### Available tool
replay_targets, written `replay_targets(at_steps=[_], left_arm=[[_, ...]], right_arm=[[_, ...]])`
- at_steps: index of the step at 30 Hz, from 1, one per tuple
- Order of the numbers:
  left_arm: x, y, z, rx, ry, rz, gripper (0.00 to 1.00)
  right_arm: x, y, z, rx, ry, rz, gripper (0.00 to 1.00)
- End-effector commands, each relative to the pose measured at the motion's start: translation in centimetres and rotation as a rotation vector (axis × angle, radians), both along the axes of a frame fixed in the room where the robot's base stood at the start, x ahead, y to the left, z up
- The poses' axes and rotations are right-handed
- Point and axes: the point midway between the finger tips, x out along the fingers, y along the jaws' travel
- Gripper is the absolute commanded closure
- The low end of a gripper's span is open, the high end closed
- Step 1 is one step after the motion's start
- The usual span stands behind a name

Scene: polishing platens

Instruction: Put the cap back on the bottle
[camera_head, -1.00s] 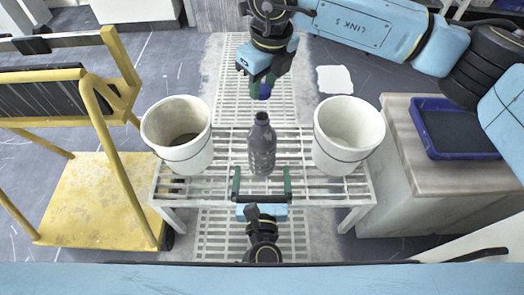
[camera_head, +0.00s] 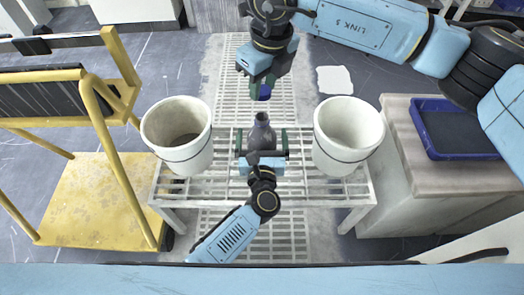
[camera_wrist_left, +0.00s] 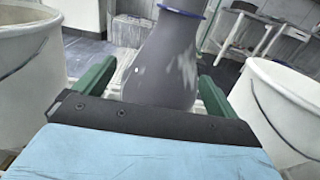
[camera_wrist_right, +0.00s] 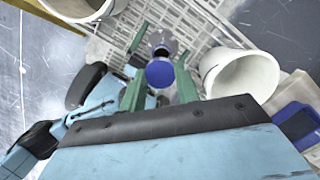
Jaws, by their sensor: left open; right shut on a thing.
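The dark grey bottle (camera_head: 261,133) stands upright on the slatted bench between two white buckets. Its neck looks uncapped. It also shows in the left wrist view (camera_wrist_left: 166,62), between the open fingers of my left gripper (camera_head: 262,143), which reach along both its sides. I cannot tell whether they touch it. My right gripper (camera_head: 262,86) is shut on the blue cap (camera_head: 264,93), above and behind the bottle in the head view. In the right wrist view the cap (camera_wrist_right: 160,73) sits between the green fingers, with the bottle's mouth just beyond it.
A white bucket (camera_head: 176,150) stands left of the bottle and another (camera_head: 337,155) right of it, on the slatted bench (camera_head: 225,188). A yellow cart (camera_head: 95,200) is at left. A blue tray (camera_head: 452,147) lies on the cabinet at right.

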Motion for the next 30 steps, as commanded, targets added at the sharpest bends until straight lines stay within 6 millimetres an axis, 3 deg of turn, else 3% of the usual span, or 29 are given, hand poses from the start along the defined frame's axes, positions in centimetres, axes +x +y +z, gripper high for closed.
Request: replay_targets(at_steps=[10,25,30], left_arm=[[0.26,-0.01,0.01,0.000,0.000,0.000,0.05],[0.23,0.00,0.00,0.000,0.000,0.000,0.71],[0.23,0.00,0.00,0.001,0.000,0.000,0.71]], right_arm=[[0.00,0.01,0.01,0.000,0.000,0.000,0.89],[0.00,0.01,0.01,0.000,0.000,0.000,0.89],[-0.02,0.00,-0.65,-0.001,0.002,0.000,0.89]])
